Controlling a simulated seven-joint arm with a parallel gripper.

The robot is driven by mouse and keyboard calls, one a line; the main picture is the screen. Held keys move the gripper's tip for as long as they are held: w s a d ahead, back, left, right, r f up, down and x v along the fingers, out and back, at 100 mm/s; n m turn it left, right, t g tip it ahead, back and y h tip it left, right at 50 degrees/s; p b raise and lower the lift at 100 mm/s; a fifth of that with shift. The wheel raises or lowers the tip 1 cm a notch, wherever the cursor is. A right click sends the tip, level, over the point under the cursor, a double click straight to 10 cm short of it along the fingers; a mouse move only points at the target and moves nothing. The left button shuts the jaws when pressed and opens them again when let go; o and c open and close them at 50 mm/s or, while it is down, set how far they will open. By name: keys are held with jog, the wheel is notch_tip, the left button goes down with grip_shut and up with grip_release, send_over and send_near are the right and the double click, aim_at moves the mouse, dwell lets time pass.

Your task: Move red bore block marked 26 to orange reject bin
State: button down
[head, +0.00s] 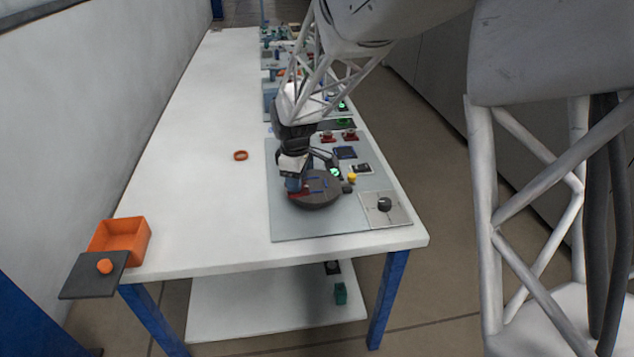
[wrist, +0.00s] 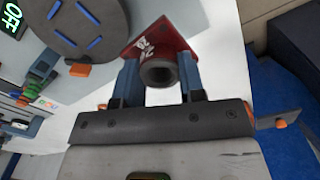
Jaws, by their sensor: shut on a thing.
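The red bore block (wrist: 152,42) is between the blue fingers of my gripper (wrist: 160,82) in the wrist view. White marking shows on its face, partly legible, and a round grey bore faces the camera. In the head view my gripper (head: 297,186) is low at the left edge of the dark round disc, with a bit of the red block (head: 299,194) showing. I cannot tell whether the block touches the surface below. The orange reject bin (head: 128,258) stands at the table's near left corner, well apart from my gripper; its visible floor is empty.
The dark disc with blue slots (head: 318,196) sits on a grey mat (head: 290,226). A dark plate with an orange knob (head: 104,266) is beside the bin.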

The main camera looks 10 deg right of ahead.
jog(key=s+a+f+n, duration=0.1)
jog(key=a+n, duration=0.2)
jog(key=a, duration=2.2)
jog(key=s+a+f+n, duration=0.1)
jog(key=s+a+n, duration=0.1)
jog(key=a, duration=2.3)
jog(key=shift+f+n, duration=0.35)
jog(key=shift+n, duration=0.55)
jog(key=shift+f, duration=0.15)
jog(key=shift+f, duration=4.3)
jog(key=shift+f, duration=0.65)
